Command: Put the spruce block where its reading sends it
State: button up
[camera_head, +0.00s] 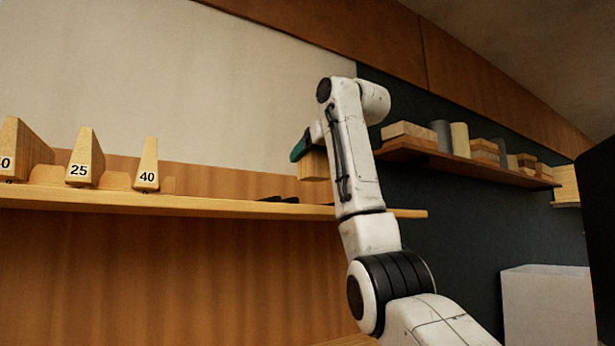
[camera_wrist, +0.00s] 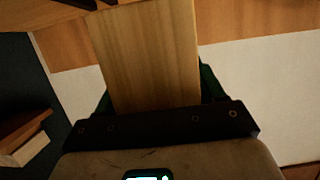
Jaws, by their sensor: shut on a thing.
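The spruce block (camera_head: 314,165) is a pale wooden piece held in my gripper (camera_head: 303,152), above the right part of the long wooden shelf (camera_head: 230,206). In the wrist view the block (camera_wrist: 150,52) fills the upper middle, with straight grain. Green fingers of my gripper (camera_wrist: 155,90) show on both sides of it, shut on it. No reading or label shows on the block's visible faces. My arm hides part of the block's surroundings in the head view.
Wooden wedges stand at the shelf's left, marked 25 (camera_head: 84,160) and 40 (camera_head: 147,166), plus one cut off at the edge. Dark flat pieces (camera_head: 283,199) lie on the shelf near the block. A higher shelf (camera_head: 450,158) holds blocks and cylinders. A white box (camera_head: 550,305) stands lower right.

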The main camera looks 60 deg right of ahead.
aim_at(308, 180)
jog(key=shift+w+d+f, duration=0.15)
jog(key=shift+w+f, duration=0.15)
jog(key=shift+f, duration=0.2)
jog(key=f, duration=0.3)
jog(key=shift+w+d, duration=0.15)
jog(key=shift+w, duration=0.15)
jog(key=shift+f, duration=0.3)
jog(key=shift+f, duration=0.1)
jog(key=shift+f, duration=0.35)
jog(key=shift+f+b, duration=0.2)
jog(key=shift+b, duration=0.2)
jog(key=o, duration=1.2)
jog(key=shift+o, duration=0.2)
